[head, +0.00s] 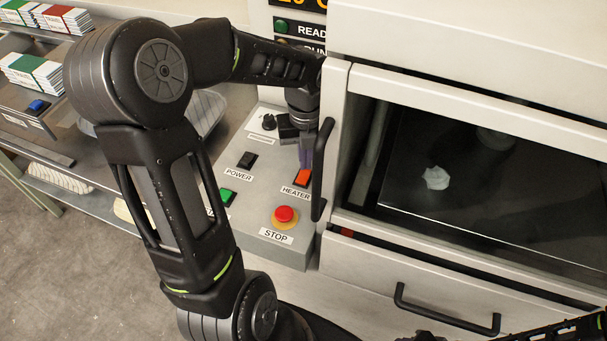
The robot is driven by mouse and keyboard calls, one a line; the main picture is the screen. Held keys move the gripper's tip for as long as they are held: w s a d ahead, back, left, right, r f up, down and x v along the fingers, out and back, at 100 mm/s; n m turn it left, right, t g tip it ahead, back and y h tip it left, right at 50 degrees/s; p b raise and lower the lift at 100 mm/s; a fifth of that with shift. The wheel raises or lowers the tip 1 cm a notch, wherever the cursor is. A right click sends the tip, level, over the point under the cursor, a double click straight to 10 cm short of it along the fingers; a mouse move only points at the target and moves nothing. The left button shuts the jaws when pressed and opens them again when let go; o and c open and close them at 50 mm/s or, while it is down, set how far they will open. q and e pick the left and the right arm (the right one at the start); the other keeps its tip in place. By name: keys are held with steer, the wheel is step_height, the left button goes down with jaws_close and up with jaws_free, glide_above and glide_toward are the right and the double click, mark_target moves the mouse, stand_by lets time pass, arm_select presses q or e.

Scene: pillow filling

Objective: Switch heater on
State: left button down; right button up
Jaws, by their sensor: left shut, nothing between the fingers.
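The heater switch (302,178) is an orange-red rocker above the HEATER label on the grey control panel (252,254). My left gripper (305,165) is shut and empty. It points down with its fingertips right at the top edge of the heater switch; I cannot tell whether they touch it. The fingers hide part of the panel behind them. My right gripper is not clearly seen; only a dark piece of my right arm shows at the bottom right corner.
On the panel are a black POWER switch (247,160), a green button (227,196), a red STOP button (285,216) and a black knob (268,122). A black vertical handle (322,170) stands close to the right of my left gripper. A glass-fronted chamber holds a white tuft (436,178).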

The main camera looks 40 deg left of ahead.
arm_select(q)
steer(key=shift+f+b, duration=0.65)
steer(key=shift+f, duration=0.35)
stand_by(0.9)
steer(key=shift+r+p, duration=0.7)
steer(key=shift+r, duration=0.05)
step_height(320, 180, up, 6)
steer(key=p, duration=0.5)
steer(key=shift+f, duration=0.15)
steer(key=shift+f, duration=0.1)
